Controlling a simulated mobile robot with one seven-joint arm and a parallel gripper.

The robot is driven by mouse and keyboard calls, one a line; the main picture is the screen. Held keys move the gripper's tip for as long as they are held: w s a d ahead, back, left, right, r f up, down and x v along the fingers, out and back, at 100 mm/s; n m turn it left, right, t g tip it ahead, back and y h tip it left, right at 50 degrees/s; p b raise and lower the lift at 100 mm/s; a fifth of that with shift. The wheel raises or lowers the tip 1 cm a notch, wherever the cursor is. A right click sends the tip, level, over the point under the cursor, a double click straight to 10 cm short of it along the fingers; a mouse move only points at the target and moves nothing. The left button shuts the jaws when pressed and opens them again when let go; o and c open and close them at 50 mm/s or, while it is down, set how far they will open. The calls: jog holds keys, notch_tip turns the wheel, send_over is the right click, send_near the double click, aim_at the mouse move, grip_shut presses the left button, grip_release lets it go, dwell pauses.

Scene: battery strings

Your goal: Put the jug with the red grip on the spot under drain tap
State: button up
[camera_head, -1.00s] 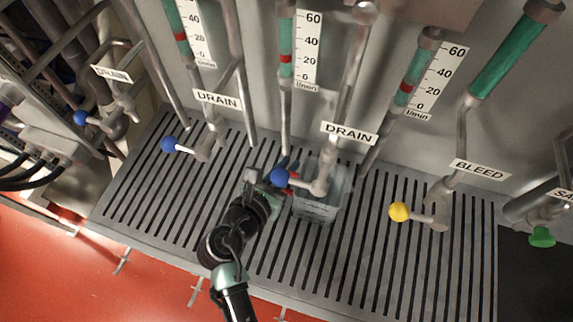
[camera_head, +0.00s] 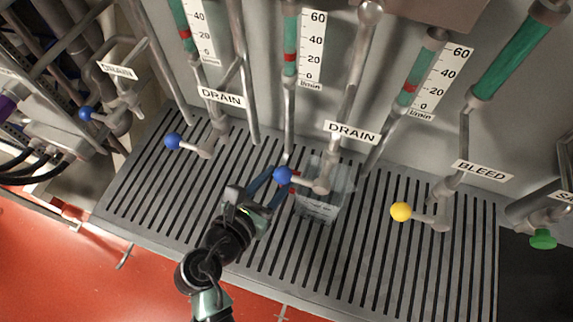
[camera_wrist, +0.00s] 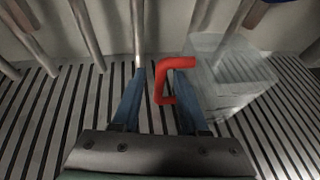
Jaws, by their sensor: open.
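The clear jug (camera_head: 318,201) stands on the slatted grate, below the blue-knobbed tap (camera_head: 318,185) labelled DRAIN in the middle of the head view. The tap hides part of the jug. In the wrist view the clear jug (camera_wrist: 232,82) is at right, with its red grip (camera_wrist: 160,82) pointing left. My gripper (camera_head: 272,180) is just left of the jug. In the wrist view my gripper (camera_wrist: 160,100) is open, with its blue fingers either side of the red grip, which shows between them. I cannot tell whether a finger touches it.
Another blue-knobbed drain tap (camera_head: 205,150) is to the left, and a yellow-knobbed bleed tap (camera_head: 440,222) to the right. Vertical pipes and flow gauges stand behind. The slatted grate (camera_head: 150,200) is clear at left and front.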

jog(key=v, duration=0.6)
jog(key=shift+s, duration=0.25)
jog(key=shift+a+r, duration=0.1)
